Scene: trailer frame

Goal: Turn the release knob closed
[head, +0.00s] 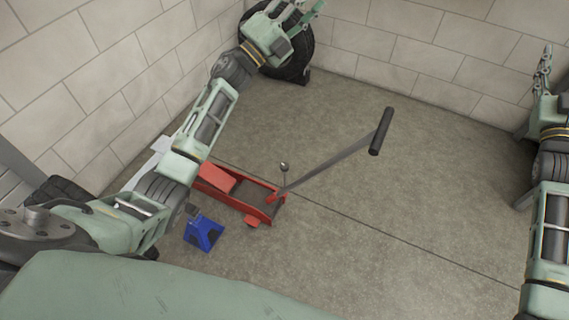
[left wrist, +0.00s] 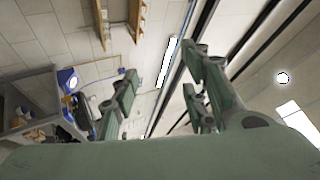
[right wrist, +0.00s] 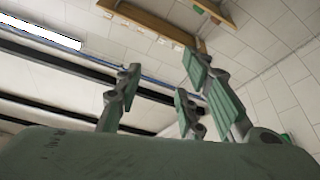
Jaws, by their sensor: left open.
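A red floor jack (head: 240,194) stands on the floor, left of centre in the head view. Its long lever handle slopes up to the right and ends in a black grip (head: 381,131). A small round knob (head: 284,166) on a thin stem stands near the handle's base; its turned position cannot be told. My left gripper (head: 298,12) is raised at the top of the head view, in front of a tire and well apart from the jack. It is open and empty, its fingers spread in the left wrist view (left wrist: 160,85). My right gripper (head: 546,62) is raised at the right edge, open and empty in the right wrist view (right wrist: 160,85).
A blue jack stand (head: 203,234) is on the floor in front of the jack. A dark tire (head: 290,62) leans by the back corner of the block walls (head: 420,58). The floor (head: 400,200) right of the jack is clear. My left arm crosses above the jack's left end.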

